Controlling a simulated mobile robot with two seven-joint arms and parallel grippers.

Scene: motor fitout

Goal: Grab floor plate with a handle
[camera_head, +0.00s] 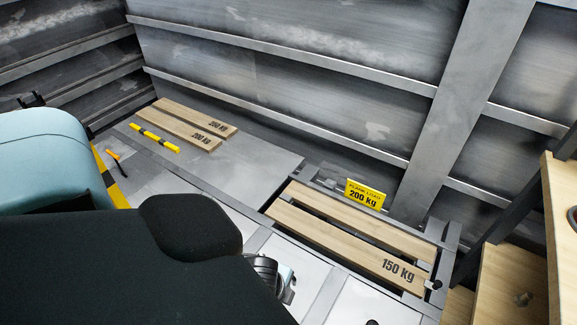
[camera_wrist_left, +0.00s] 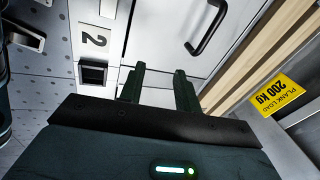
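In the left wrist view a pale floor plate (camera_wrist_left: 160,38) with a black bar handle (camera_wrist_left: 208,30) lies ahead of my left gripper. My left gripper (camera_wrist_left: 160,82) has its two dark fingers apart with nothing visible between them. The handle is beyond the fingertips, up and to the right, and not between them. In the head view pale floor plates (camera_head: 296,262) lie beside the plank frame, partly hidden by my dark arm. My left gripper's fingers cannot be made out there. My right gripper is in neither view.
Wooden planks marked 150 kg (camera_head: 340,248) lie in a frame beside a yellow 200 kg sign (camera_head: 365,194). More planks (camera_head: 195,125), a yellow-black bar (camera_head: 155,138) and an orange-handled tool (camera_head: 115,158) lie farther back. Wooden steps (camera_head: 510,275) stand at right.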

